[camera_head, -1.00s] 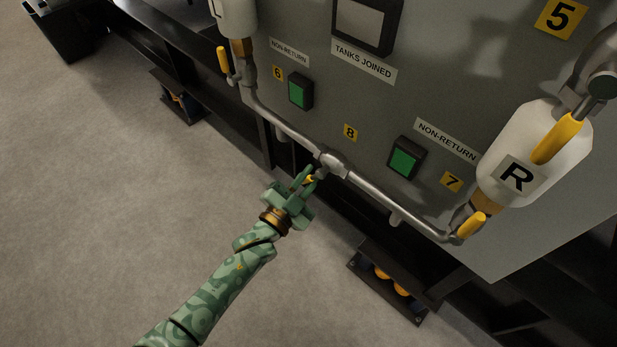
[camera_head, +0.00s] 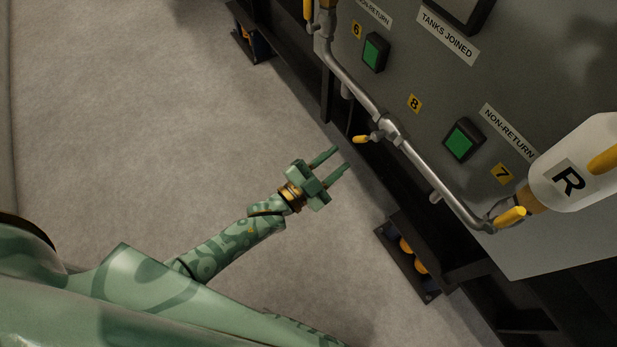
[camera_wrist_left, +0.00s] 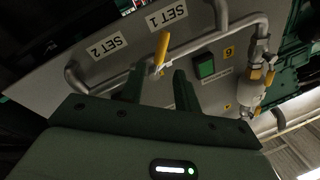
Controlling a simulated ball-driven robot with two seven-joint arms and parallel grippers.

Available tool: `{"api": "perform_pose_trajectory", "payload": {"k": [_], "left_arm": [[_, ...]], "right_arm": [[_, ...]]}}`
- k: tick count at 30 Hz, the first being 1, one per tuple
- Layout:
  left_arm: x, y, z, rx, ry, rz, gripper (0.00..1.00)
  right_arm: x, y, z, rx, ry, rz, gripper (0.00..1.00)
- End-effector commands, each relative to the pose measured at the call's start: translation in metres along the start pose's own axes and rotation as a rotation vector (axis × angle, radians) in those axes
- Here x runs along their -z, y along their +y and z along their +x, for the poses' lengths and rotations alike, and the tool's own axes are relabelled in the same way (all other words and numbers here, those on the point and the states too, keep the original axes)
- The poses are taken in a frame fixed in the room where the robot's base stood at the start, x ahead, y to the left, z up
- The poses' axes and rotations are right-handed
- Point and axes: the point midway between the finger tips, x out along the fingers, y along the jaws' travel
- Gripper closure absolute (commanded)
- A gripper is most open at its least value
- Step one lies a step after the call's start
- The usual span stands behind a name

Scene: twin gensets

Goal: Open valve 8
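Valve 8 sits mid-pipe, below the yellow "8" plate (camera_head: 414,103). Its short yellow handle (camera_head: 361,139) sticks out from the pipe (camera_head: 430,174) toward the left, across the pipe's run. My left gripper (camera_head: 341,158) is open and empty, down and left of the handle, apart from it. In the left wrist view a yellow handle (camera_wrist_left: 162,48), apparently the same one, shows beyond the gap between my open fingers (camera_wrist_left: 159,80). My right gripper is not in view.
Green indicators (camera_head: 375,52) (camera_head: 463,139) flank the valve on the grey panel. Another yellow handle (camera_head: 510,216) is at the pipe's lower right, near white tank R (camera_head: 575,180). A dark frame (camera_head: 380,185) runs beneath the panel. Floor (camera_head: 180,130) is open to the left.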

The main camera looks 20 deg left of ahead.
Motion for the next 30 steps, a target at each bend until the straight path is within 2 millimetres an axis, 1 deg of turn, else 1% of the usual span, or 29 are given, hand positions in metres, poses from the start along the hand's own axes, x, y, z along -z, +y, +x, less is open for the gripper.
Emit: {"api": "perform_pose_trajectory", "payload": {"k": [1, 3, 6, 9, 14, 21, 23, 24, 25, 29, 30], "left_arm": [[0.004, -0.003, -0.014, 0.000, 0.001, 0.003, 0.68], [0.003, -0.002, -0.031, 0.000, 0.000, 0.002, 0.68], [0.002, -0.002, -0.051, 0.000, 0.000, 0.003, 0.68], [0.001, -0.001, -0.065, 0.000, 0.000, 0.002, 0.68], [0.000, 0.000, -0.074, 0.001, 0.001, 0.001, 0.68], [-0.001, 0.000, -0.075, 0.000, 0.000, 0.001, 0.68], [-0.001, 0.000, -0.074, 0.001, 0.001, 0.001, 0.84], [-0.002, -0.001, -0.073, 0.001, 0.002, 0.003, 0.95], [-0.003, -0.002, -0.072, 0.001, 0.004, 0.006, 1.00], [-0.015, -0.013, -0.069, -0.006, 0.011, 0.046, 1.00], [-0.020, -0.019, -0.068, -0.011, 0.015, 0.069, 1.00]], "right_arm": [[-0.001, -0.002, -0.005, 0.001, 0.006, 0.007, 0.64], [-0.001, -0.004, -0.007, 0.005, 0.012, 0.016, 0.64], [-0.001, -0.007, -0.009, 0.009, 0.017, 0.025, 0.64], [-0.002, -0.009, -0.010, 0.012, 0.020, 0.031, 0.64], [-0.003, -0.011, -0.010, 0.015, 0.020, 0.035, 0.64], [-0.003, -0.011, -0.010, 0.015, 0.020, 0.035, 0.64], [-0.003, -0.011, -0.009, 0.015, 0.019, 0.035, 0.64], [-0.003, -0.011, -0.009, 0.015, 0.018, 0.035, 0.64], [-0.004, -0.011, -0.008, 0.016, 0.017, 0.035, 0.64], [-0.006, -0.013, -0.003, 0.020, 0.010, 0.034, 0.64], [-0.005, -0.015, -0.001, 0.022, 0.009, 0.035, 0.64]]}}
